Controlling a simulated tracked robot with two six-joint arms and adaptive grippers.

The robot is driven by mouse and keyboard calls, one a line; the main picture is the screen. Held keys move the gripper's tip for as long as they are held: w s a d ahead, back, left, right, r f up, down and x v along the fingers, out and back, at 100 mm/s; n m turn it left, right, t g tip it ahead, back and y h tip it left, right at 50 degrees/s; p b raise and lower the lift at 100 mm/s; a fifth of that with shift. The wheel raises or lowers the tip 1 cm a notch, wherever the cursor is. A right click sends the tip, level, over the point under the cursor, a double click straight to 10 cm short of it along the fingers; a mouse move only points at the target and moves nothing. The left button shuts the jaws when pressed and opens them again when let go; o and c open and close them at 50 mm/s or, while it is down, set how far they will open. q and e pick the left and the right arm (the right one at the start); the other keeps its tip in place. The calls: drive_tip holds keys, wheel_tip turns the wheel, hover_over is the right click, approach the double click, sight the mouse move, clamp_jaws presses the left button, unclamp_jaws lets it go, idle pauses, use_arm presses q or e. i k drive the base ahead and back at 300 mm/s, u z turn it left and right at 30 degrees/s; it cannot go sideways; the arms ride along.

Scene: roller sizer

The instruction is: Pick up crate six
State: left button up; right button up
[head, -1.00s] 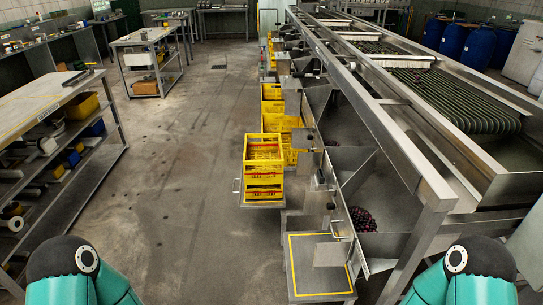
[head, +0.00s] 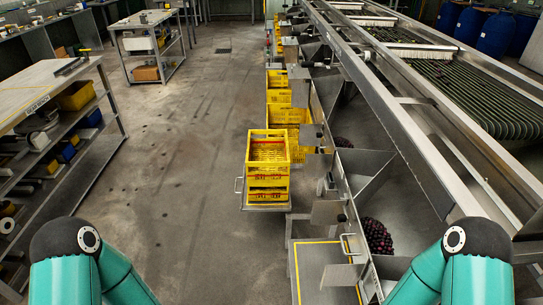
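Yellow crates stand along the left side of the roller sizer (head: 425,110). The nearest is a stack of yellow crates (head: 268,166) on a low carrier with a handle, left of the machine's outlets. More yellow crates (head: 285,112) stand behind it in a row. I cannot read a number six on any of them. My two arms show only as teal links at the lower left and lower right. Both grippers are out of view, so neither is seen near a crate.
A shelf bench (head: 60,130) with bins stands at the left, and a workbench (head: 150,45) further back. A yellow-outlined platform (head: 322,275) and a chute with dark red fruit (head: 377,235) are at front right. The floor (head: 170,190) between is clear.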

sight(262, 165)
drive_tip(key=u, duration=0.05)
drive_tip(key=k, duration=1)
drive_tip(key=u, duration=0.75)
drive_tip(key=i, duration=1.5)
drive_tip(key=u, duration=0.5)
drive_tip(key=i, duration=1.7)
drive_tip(key=z, duration=0.4)
drive_tip(key=i, duration=1.45)
drive_tip(key=z, duration=1.4)
drive_tip(key=i, duration=1.05)
drive_tip(key=z, duration=0.75)
